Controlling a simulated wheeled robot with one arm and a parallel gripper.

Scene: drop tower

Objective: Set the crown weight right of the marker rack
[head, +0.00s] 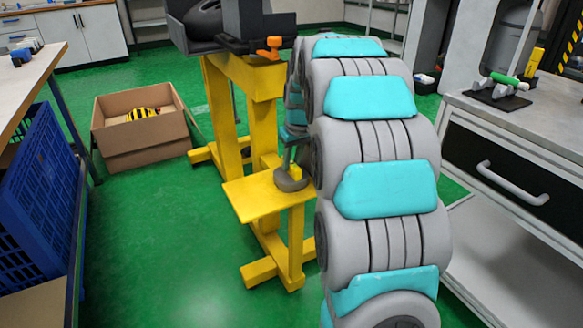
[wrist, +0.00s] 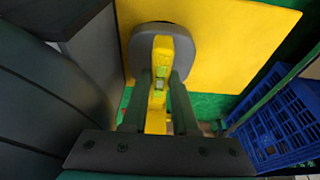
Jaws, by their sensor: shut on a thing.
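The crown weight, a grey rounded disc (head: 291,181) with a yellow upright part, sits on or just above a small yellow platform (head: 252,199); I cannot tell whether they touch. In the wrist view the grey disc (wrist: 190,36) lies behind the yellow part, which has a small green patch. My gripper (wrist: 162,92) is shut on this yellow part, one finger on each side. In the head view my arm hides most of the grip. The marker rack (head: 497,93), dark with a green marker and a white piece, stands on the grey counter at the right.
The grey counter (head: 540,120) has bare top to the right of the rack. A yellow stand (head: 265,90) carries dark equipment. A cardboard box (head: 146,158) with a yellow-black item is on the green floor. A blue crate (head: 40,195) is at the left.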

